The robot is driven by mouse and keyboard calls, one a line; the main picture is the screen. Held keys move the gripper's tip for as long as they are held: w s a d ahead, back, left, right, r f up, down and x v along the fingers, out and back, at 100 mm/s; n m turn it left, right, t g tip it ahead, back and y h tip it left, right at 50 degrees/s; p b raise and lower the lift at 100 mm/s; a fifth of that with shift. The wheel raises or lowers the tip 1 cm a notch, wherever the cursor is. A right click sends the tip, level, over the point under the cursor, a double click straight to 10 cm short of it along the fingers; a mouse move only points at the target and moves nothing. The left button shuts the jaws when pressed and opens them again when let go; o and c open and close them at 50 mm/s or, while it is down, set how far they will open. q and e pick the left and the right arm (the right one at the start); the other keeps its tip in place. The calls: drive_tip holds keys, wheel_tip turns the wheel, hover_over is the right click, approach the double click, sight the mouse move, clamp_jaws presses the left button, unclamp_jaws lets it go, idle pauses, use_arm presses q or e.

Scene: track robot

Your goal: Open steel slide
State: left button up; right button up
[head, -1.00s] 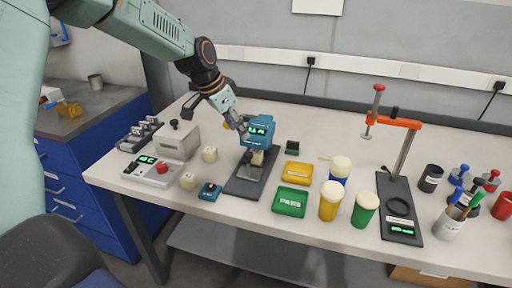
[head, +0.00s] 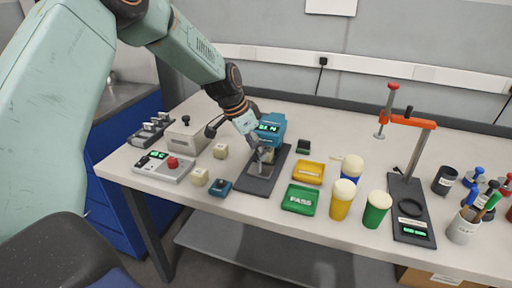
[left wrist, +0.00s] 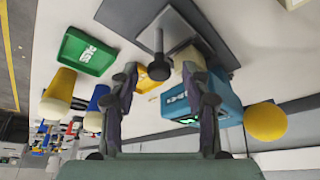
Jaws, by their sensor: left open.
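A blue gauge head (head: 271,126) with a green display stands on a dark base plate (head: 262,182) on the bench. In the left wrist view the blue head (left wrist: 228,98) is at the right, beside a pale block (left wrist: 193,62). A grey metal post with a round knob (left wrist: 159,68) shows near a steel-coloured plate (left wrist: 172,32) on the dark base. I cannot tell for sure which part is the steel slide. My left gripper (head: 261,158) is open and low in front of the gauge head. Its fingers (left wrist: 163,82) appear either side of the knob; contact is unclear. My right gripper is not in view.
Green (head: 300,199) and yellow (head: 309,172) trays lie right of the base. A yellow ball (left wrist: 266,121) sits beside the gauge head.

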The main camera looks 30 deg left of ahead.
use_arm(q)
drive_tip(key=shift+w, duration=0.15)
drive_tip(key=shift+c, duration=0.4)
drive_tip(key=shift+d, duration=0.1)
drive_tip(key=shift+c, duration=0.8)
drive_tip(key=shift+r, duration=0.1)
drive_tip(key=c, duration=0.3)
clamp_jaws()
